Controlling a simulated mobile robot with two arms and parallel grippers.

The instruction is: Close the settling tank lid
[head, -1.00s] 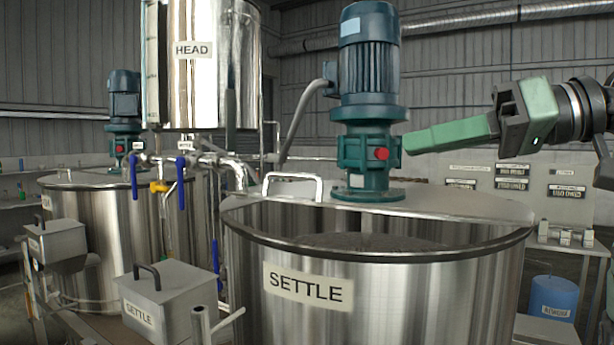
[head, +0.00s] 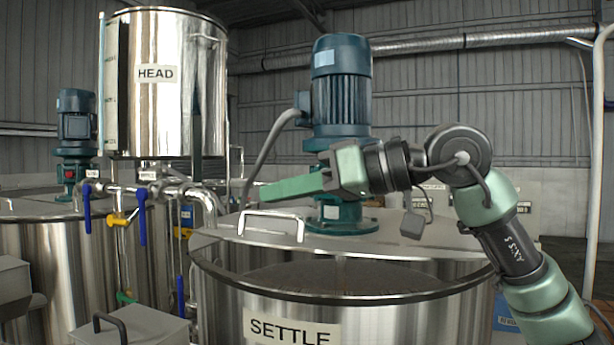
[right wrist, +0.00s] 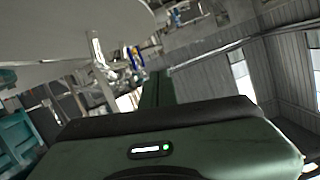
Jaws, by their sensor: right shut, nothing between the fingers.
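The steel settling tank (head: 400,318), marked SETTLE, stands front and centre in the head view. A metal lid plate (head: 395,243) covers its rear part, and the front part is open onto dark contents (head: 340,278). A white arched handle (head: 270,216) stands at the left of the plate. My right gripper (head: 268,191) is shut and empty, its green fingers pointing left, in front of the motor's lower part and just above the handle in the picture. The fingers (right wrist: 156,90) also show in the right wrist view. I cannot tell whether they touch anything. My left gripper is out of view.
A teal motor (head: 341,90) rises from the lid plate behind my right gripper. The HEAD tank (head: 165,110), steel pipes and blue valve levers (head: 142,215) are at the left. A steel box with a black handle (head: 135,325) is at the front left.

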